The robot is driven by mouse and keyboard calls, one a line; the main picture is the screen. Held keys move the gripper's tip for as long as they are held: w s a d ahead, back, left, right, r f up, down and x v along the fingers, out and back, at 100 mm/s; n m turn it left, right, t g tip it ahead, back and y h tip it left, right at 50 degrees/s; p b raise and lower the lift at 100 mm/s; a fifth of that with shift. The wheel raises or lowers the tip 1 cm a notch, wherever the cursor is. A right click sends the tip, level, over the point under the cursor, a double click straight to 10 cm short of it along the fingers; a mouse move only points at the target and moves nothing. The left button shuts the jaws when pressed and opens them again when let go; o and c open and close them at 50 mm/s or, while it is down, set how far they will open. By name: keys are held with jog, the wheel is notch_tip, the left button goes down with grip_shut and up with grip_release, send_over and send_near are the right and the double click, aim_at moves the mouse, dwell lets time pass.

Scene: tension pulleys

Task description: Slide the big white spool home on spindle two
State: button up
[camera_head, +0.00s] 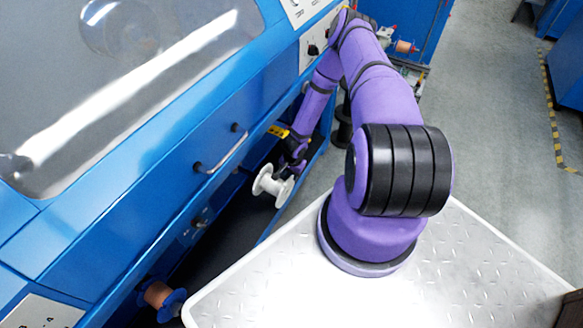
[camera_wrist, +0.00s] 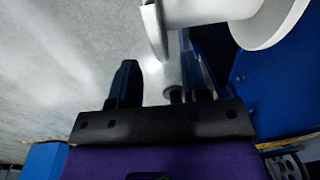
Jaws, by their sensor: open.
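The big white spool (camera_head: 273,186) is at the open lower front of the blue machine, just left of and below my gripper (camera_head: 293,163) in the head view. In the wrist view the white spool (camera_wrist: 220,10) fills the upper right, cut off by the frame's edge. My gripper (camera_wrist: 160,78) is open there, its two dark fingers apart. A pale rounded piece shows between the fingers; I cannot tell whether they touch it. The near flange lies just beyond the fingertips. Spindle two cannot be made out, so how far the spool sits on it is unclear.
A copper-coloured spool with blue flanges (camera_head: 160,295) is at the lower left of the machine. A door handle (camera_head: 222,155) juts out above the bay. A black spool (camera_head: 343,128) stands behind my arm. Grey floor (camera_head: 490,110) is open at the right.

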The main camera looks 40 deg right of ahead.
aim_at(290, 178)
jog(key=shift+w+f, duration=0.2)
jog(key=shift+f, duration=2.15)
grip_shut()
jog(key=shift+a+r, duration=0.15)
jog(key=shift+w+r+g, duration=0.25)
jog(key=shift+g, duration=0.25)
